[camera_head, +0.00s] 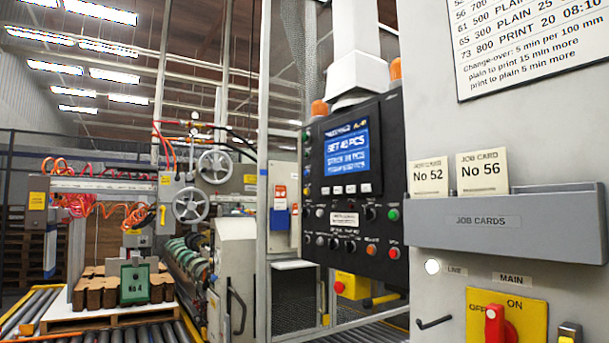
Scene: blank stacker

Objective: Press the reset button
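A black control panel (382,172) hangs in the middle right, with a lit blue screen (346,147) and rows of small knobs and buttons under it. Toward its right side are a green button (393,214), an orange button (371,250) and a red button (394,253). The small labels by them are too blurred to read, so I cannot tell for sure which one is the reset button. My gripper is not in this view.
A grey cabinet (437,120) stands close at right, with a protruding job-card holder (560,222) and a red main switch (494,325) on a yellow plate. Mesh fencing (300,60) is behind the panel. A roller conveyor (100,335) with stacked brown blanks (95,292) is at left.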

